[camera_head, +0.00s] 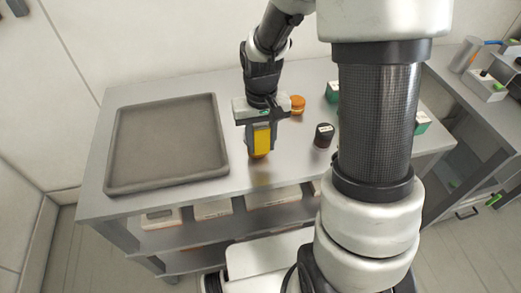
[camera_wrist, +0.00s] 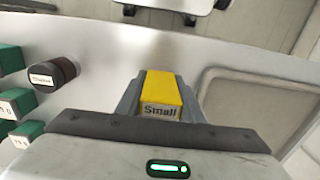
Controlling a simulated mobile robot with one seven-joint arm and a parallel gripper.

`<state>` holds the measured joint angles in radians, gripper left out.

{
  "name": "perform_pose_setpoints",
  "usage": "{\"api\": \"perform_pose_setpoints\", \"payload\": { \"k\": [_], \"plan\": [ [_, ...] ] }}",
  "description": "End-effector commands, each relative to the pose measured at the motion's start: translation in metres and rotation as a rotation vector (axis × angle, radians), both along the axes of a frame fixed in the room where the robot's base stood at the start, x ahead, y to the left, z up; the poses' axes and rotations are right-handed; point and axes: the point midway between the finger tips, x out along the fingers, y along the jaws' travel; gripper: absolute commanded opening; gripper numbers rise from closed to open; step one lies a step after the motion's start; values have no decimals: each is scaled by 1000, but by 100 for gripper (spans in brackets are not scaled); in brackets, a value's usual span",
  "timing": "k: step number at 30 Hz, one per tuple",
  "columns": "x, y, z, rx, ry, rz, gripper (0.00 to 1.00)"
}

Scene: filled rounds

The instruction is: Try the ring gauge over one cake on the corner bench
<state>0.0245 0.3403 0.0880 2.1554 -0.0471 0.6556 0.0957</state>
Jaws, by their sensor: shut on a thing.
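My gripper (camera_head: 260,128) is shut on a yellow block (camera_head: 261,141) with a label reading "Small", held over the bench. In the wrist view the yellow block (camera_wrist: 160,90) sits between the two fingers. An orange rounded edge shows just below it in the head view; I cannot tell whether it is part of the held thing or a separate piece. An orange round piece (camera_head: 297,103) stands behind and right of my gripper. A dark labelled cylinder (camera_head: 324,135) stands to the right, and it also shows in the wrist view (camera_wrist: 52,75). No ring shape is clearly visible.
The grey bench (camera_head: 215,185) bears a large empty dark tray (camera_head: 165,187) at left. Green boxes (camera_head: 332,91) (camera_head: 422,122) stand at right, partly behind my arm. A second bench with a cup and small items is at far right. Boxes lie on the shelf below.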

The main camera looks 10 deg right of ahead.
Motion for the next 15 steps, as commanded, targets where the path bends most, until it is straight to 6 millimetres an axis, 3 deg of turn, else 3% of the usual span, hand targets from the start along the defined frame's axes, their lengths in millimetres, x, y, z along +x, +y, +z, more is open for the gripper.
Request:
{"api": "perform_pose_setpoints", "payload": {
  "k": [15],
  "plan": [
    [0, 0, 29, 0, -1, 0, 11]
  ]
}}
